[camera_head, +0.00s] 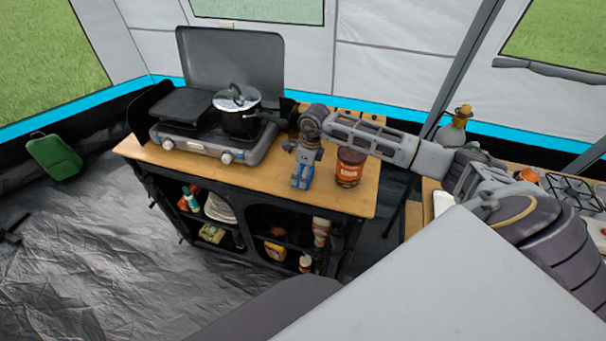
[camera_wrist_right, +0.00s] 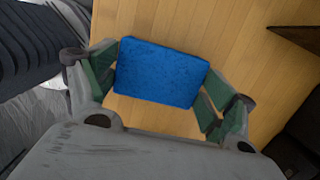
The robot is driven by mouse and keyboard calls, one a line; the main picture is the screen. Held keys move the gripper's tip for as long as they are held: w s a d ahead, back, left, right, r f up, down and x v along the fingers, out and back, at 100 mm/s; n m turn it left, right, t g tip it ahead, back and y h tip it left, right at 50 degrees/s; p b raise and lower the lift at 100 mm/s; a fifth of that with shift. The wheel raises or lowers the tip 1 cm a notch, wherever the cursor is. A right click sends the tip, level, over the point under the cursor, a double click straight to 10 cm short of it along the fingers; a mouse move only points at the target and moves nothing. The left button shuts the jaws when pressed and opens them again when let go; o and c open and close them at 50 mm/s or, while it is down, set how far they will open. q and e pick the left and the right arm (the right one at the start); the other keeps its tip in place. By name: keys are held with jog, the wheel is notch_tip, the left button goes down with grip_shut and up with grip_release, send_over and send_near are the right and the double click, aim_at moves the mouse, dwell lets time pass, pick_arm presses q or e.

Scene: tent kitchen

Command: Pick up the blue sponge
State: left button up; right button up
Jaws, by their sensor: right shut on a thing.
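The blue sponge (camera_wrist_right: 160,73) lies between the two fingers of my right gripper (camera_wrist_right: 158,85) in the right wrist view, with the wooden counter behind it. The green finger pads press on its left and right ends. In the head view my right gripper (camera_head: 302,172) points down at the front part of the wooden counter (camera_head: 260,178). Only a bit of blue shows between the fingers there, so the sponge is mostly hidden. I cannot tell whether the sponge touches the counter. My left gripper is not in view.
A brown jar (camera_head: 349,167) stands close to the right of my right gripper. A camping stove (camera_head: 205,140) with a lidded pot (camera_head: 240,118) stands on the left of the counter. Shelves below hold bottles and plates (camera_head: 220,208). A green container (camera_head: 55,157) is on the floor.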

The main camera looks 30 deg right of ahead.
jog(key=shift+r, duration=0.15)
notch_tip(320, 180, up, 8)
jog(key=shift+r+b, duration=0.1)
jog(key=shift+b, duration=0.5)
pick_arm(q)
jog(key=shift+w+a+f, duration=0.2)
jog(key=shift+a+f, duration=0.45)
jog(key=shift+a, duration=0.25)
pick_arm(e)
jog(key=shift+r, duration=0.75)
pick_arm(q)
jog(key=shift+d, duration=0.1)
